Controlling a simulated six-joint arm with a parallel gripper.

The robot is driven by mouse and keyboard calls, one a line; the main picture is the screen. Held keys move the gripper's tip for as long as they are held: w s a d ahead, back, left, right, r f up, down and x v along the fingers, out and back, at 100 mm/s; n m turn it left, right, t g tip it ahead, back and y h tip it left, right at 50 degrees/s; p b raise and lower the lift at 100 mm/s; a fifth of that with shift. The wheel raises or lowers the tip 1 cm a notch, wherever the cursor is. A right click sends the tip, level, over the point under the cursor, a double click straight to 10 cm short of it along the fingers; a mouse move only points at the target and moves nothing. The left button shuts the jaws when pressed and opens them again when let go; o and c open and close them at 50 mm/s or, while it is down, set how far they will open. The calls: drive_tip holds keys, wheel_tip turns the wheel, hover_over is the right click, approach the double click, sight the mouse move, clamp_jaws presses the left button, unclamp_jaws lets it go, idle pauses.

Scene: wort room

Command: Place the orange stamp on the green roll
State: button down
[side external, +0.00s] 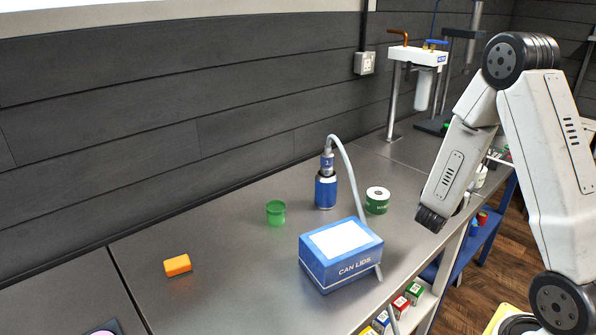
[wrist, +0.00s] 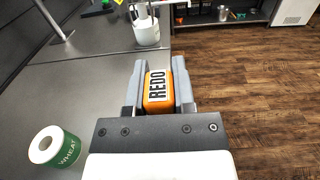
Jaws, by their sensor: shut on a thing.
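My gripper (wrist: 158,82) is shut on the orange stamp (wrist: 157,95), which has a pale label reading "REDO"; the stamp sits between the two grey fingers. In the wrist view the green roll (wrist: 68,152) stands upright on the bench at lower left, apart from my gripper, with a white top and a central hole. In the side view the green roll (side external: 376,206) stands behind the blue box, with nothing on it. My arm hides the fingers and the held stamp in the side view.
A blue "CAN LIDS" box (side external: 325,272), a blue bottle (side external: 326,190) with a hose, a green cup (side external: 276,213) and a plain orange block (side external: 177,265) stand on the metal bench. A white container (wrist: 146,32) is ahead. Wooden floor (wrist: 255,100) lies beyond the bench edge.

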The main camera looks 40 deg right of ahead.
drive_tip(key=shift+w+a+r+t, duration=0.1)
drive_tip(key=shift+w+r+t, duration=0.1)
drive_tip(key=shift+w+t, duration=0.25)
drive_tip(key=w+a+r+n+t+y, duration=0.5)
drive_tip(key=w+a+n+t, duration=0.2)
drive_tip(key=t, duration=0.4)
drive_tip(key=w+n, duration=0.1)
drive_tip(key=w, duration=0.1)
drive_tip(key=shift+w+a+r+n, duration=0.15)
drive_tip(key=shift+w+r+n, duration=0.15)
drive_tip(key=shift+w, duration=0.1)
drive_tip(key=shift+w+d+f, duration=1)
drive_tip(key=shift+w+f, duration=0.55)
drive_tip(key=shift+w, duration=0.45)
drive_tip(key=shift+w+d+f, duration=0.95)
drive_tip(key=shift+w+f, duration=0.6)
drive_tip(key=shift+w, duration=0.45)
drive_tip(key=shift+w+d+f, duration=1)
drive_tip(key=shift+w+f, duration=0.55)
drive_tip(key=shift+w, duration=0.45)
